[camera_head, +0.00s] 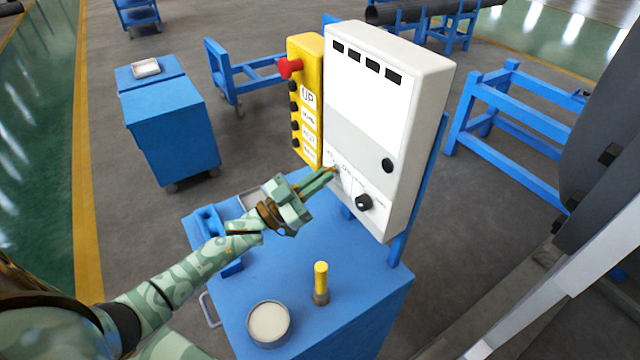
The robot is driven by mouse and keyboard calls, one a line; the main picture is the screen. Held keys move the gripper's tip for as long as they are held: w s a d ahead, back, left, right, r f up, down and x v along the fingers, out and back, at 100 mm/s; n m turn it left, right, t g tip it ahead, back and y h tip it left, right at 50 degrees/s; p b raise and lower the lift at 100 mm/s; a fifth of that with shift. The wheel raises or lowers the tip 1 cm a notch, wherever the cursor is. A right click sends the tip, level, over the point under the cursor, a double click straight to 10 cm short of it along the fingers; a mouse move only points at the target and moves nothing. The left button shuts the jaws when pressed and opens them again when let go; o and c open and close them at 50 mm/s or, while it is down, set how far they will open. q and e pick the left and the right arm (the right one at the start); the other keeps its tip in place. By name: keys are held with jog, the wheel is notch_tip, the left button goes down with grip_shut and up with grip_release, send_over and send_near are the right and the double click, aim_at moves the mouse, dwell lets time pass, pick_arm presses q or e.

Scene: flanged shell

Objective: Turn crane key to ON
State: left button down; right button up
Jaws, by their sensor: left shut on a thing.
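The white control panel (370,110) stands upright at the back of the blue cart. Its lower grey part carries small lettering, too small to read, and a black knob (364,202). My left gripper (328,174) reaches in from the left, and its fingertips are at the lower left of the panel face. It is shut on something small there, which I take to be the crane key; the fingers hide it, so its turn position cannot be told. My right gripper is not in view.
A yellow pendant (308,110) with a red button and black buttons hangs left of the panel. On the blue cart (350,285) stand a round tin (269,323) and a yellow-handled tool (321,282). A large dark shell (600,130) is at the right.

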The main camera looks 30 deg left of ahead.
pick_arm(q)
jog(key=shift+w+a+m+g+h+b, duration=0.1)
jog(key=shift+m+g+h+b, duration=0.45)
jog(key=shift+m, duration=1.1)
jog(key=shift+s+a+m+g+h+b, duration=0.1)
jog(key=shift+m+g+h+b, duration=0.15)
jog(key=shift+m+g, duration=0.95)
jog(key=shift+w+m+g+h+b, duration=0.15)
jog(key=shift+m+h+b, duration=0.25)
jog(key=shift+m, duration=1.75)
jog(key=c, duration=1.6)
grip_release()
jog(key=shift+r+h, duration=0.1)
jog(key=shift+h, duration=0.2)
jog(key=b+v, duration=0.1)
jog(key=v, duration=1.5)
jog(key=shift+a+r+b, duration=0.2)
jog(key=shift+a+b, duration=0.05)
jog(key=shift+b, duration=0.05)
jog(key=shift+s, duration=0.25)
